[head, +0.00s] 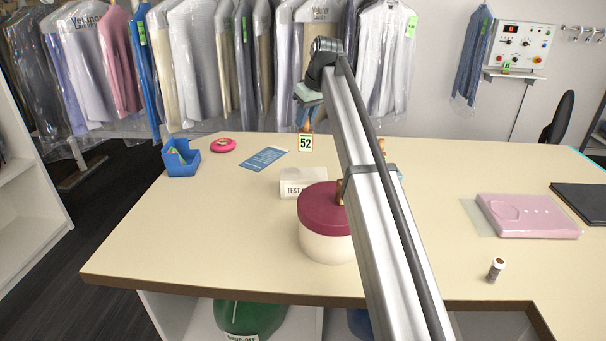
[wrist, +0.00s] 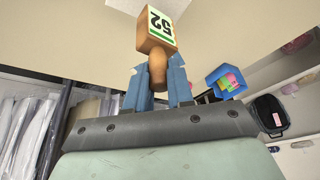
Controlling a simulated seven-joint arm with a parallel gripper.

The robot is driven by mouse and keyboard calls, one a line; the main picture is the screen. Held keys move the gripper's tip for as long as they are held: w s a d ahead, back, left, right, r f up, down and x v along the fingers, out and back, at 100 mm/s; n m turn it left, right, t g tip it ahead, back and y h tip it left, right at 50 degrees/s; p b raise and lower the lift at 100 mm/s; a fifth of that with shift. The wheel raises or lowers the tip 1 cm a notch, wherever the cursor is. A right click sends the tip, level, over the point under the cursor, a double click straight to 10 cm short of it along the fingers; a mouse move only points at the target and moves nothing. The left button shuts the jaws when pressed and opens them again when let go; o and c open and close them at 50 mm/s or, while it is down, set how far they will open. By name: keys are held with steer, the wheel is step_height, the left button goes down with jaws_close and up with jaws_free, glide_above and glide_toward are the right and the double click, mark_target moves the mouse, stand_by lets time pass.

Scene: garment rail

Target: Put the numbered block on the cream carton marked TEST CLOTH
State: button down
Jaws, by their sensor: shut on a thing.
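My gripper (head: 307,126) is shut on the wooden stem of the numbered block (head: 305,143), which bears a white and green label reading 52. In the wrist view the blue fingers (wrist: 158,88) close around the stem, and the block (wrist: 157,30) sticks out beyond them. The cream carton (head: 302,176) stands on the counter, with part of its TEST CLOTH lettering showing on the front. The block appears behind and above the carton in the head view, apart from it. The carton's right end is hidden by the round box and my arm.
A round cream box with a maroon lid (head: 322,207) stands just in front of the carton. A blue bin (head: 181,158), a pink disc (head: 223,145) and a blue leaflet (head: 263,158) lie left. A pink folded packet (head: 527,216) and small bottle (head: 495,269) are right. Garments (head: 195,65) hang behind.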

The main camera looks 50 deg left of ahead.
steer(key=d+x, duration=0.1)
steer(key=x, duration=0.8)
steer(key=shift+w+d+f, duration=0.25)
steer(key=shift+w+f, duration=0.15)
steer(key=shift+w, duration=0.1)
steer(key=shift+f, duration=0.1)
steer(key=c, duration=1)
jaws_free()
steer(key=v, duration=1.2)
steer(key=shift+s+d, duration=0.1)
steer(key=shift+d, duration=0.05)
